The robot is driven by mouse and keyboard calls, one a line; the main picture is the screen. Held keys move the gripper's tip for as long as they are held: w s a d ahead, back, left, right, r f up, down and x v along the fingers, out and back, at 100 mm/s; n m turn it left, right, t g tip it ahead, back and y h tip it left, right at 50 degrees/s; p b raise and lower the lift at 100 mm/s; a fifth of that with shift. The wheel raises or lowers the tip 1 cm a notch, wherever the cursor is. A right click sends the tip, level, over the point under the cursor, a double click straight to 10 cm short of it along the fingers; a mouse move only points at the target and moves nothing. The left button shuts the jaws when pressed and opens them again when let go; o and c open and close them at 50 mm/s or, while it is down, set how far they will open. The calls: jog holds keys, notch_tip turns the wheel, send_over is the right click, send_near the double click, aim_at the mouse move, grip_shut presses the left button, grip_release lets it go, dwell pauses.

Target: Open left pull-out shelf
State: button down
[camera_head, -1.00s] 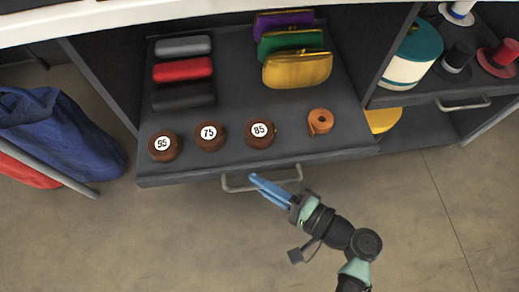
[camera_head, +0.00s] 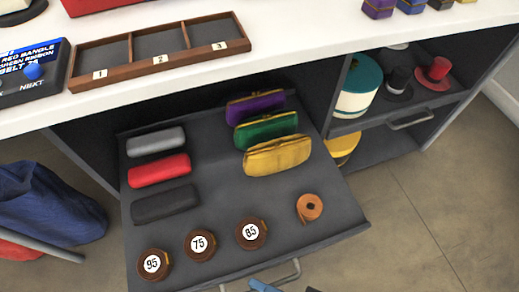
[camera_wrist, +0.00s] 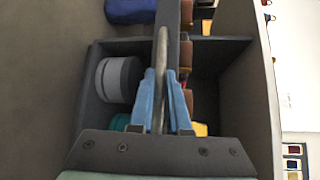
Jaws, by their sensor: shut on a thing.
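The left pull-out shelf (camera_head: 225,188) stands well out from under the white counter in the head view. It carries glasses cases, purses, numbered brown rolls and an orange roll. Its grey bar handle (camera_head: 285,278) is at the bottom edge of the head view. My gripper (camera_head: 262,287) is mostly cut off there, with only a blue fingertip showing. In the wrist view, the blue fingers of my gripper (camera_wrist: 162,88) are shut on the handle (camera_wrist: 161,50), one on each side of the bar.
The right shelf, with hats, has its own handle (camera_head: 410,121) and sits further back. A blue cloth bag (camera_head: 45,205) hangs beside a rail at the left. A wooden three-part tray (camera_head: 160,50) is on the counter (camera_head: 300,40). Open floor (camera_head: 430,220) lies at right.

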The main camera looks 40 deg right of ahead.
jog(key=shift+s, duration=0.15)
jog(key=c, duration=0.9)
grip_release()
jog(key=p+v, duration=0.2)
jog(key=v, duration=1.1)
